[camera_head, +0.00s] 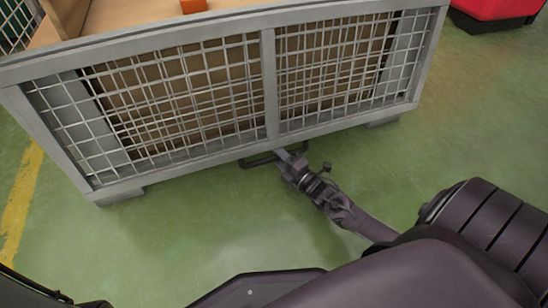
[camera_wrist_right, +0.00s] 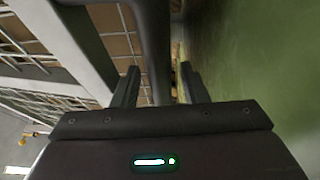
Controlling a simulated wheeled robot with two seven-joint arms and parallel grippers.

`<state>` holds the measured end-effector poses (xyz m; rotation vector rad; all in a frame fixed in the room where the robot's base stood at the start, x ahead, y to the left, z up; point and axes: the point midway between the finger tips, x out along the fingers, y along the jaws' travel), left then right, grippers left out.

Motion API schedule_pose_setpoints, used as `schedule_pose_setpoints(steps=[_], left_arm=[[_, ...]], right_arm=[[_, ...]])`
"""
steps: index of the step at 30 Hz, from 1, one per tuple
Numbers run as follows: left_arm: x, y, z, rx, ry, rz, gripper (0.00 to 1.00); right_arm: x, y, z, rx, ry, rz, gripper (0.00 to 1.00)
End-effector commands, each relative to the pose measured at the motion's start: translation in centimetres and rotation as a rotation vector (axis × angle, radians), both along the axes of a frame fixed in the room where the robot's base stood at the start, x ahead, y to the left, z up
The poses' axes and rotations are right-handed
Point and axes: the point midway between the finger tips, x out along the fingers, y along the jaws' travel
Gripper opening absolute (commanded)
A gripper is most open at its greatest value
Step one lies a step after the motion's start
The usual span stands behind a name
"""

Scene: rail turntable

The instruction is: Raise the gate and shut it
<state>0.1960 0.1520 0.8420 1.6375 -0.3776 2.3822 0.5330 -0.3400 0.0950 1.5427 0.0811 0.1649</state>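The gate (camera_head: 270,85) is a grey-framed wire mesh panel with a middle post, at the front of a mesh-sided cart. It looks roughly upright, with brown surface showing behind its mesh. A dark bar handle (camera_head: 259,162) sticks out at its lower edge. My right gripper (camera_head: 283,155) is at this handle, low over the floor. In the right wrist view the two fingers (camera_wrist_right: 163,88) stand apart with the dark handle bar (camera_wrist_right: 153,45) between them. Gaps seem to show beside the bar, so the fingers look open around it. My left gripper is not in view.
Inside the cart are wooden boards (camera_head: 115,15) and an orange block (camera_head: 193,5). A red and black object (camera_head: 497,10) stands at the top right. A yellow line (camera_head: 20,205) marks the green floor at left. The floor in front of the cart is clear.

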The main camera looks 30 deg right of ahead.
Motion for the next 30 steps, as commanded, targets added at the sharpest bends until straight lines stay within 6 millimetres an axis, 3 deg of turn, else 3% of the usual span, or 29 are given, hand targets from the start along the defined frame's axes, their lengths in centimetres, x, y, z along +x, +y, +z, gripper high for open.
schedule_pose_setpoints(steps=[4, 13, 22, 30], left_arm=[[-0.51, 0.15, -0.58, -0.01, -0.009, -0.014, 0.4], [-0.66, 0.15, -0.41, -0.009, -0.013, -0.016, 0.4], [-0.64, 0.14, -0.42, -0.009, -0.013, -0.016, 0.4], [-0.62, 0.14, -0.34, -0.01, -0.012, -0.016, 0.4]], right_arm=[[1.26, 0.19, -0.08, 0.0, -0.001, 0.0, 0.4], [1.48, 0.24, 0.09, 0.0, 0.002, -0.001, 0.4], [1.45, 0.24, 0.06, 0.001, 0.002, -0.001, 0.0], [1.41, 0.25, 0.08, 0.001, 0.003, 0.0, 0.0]])
